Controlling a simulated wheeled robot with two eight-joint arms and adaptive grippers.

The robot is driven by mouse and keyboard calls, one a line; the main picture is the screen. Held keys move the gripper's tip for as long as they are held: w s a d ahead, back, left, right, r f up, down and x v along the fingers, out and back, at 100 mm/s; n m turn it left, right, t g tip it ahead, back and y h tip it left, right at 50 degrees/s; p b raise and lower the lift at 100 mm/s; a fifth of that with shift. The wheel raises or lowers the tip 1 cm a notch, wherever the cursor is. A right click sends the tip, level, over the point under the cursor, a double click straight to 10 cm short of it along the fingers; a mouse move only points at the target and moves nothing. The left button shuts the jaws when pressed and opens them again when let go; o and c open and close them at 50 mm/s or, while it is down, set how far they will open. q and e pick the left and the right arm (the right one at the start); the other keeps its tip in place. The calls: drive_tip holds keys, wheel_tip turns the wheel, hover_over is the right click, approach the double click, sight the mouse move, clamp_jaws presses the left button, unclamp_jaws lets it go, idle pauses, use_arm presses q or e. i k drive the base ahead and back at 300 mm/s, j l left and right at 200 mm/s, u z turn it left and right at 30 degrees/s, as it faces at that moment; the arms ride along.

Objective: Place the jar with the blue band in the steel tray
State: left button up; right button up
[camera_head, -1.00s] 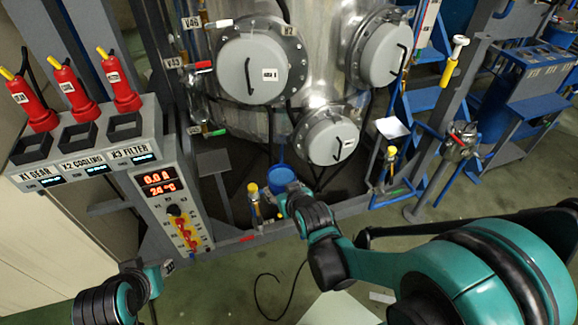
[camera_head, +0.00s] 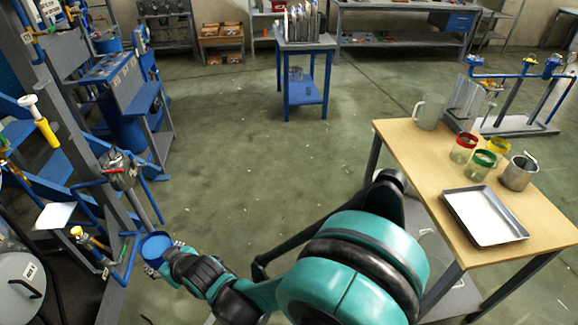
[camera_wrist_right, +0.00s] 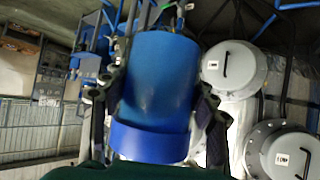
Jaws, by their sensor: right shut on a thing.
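The jar with the blue band (camera_head: 155,247) is in my right gripper (camera_head: 168,262), near the steel frame at the lower left of the head view. In the right wrist view the jar (camera_wrist_right: 160,85) looks large and blue, with the two fingers (camera_wrist_right: 158,95) on its sides. The steel tray (camera_head: 484,216) lies on the wooden table at the right, far from the jar, and its visible floor is bare. My left gripper is out of view.
On the wooden table (camera_head: 405,150) behind the tray stand jars with red (camera_head: 463,148), yellow (camera_head: 497,150) and green (camera_head: 482,165) bands, a steel cup (camera_head: 519,172) and a grey jug (camera_head: 428,112). A blue cart (camera_head: 305,90) stands farther back. Open floor lies between the frame and table.

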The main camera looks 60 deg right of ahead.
sight(494, 222)
drive_tip(key=z, duration=2.2)
drive_tip(key=i+z, duration=0.15)
drive_tip(key=z, duration=0.3)
drive_tip(key=i+z, duration=0.15)
drive_tip(key=z, duration=0.3)
drive_tip(key=i+j+z, duration=0.1)
drive_tip(key=z, duration=0.35)
drive_tip(key=i+j+z, duration=0.1)
drive_tip(key=z, duration=0.3)
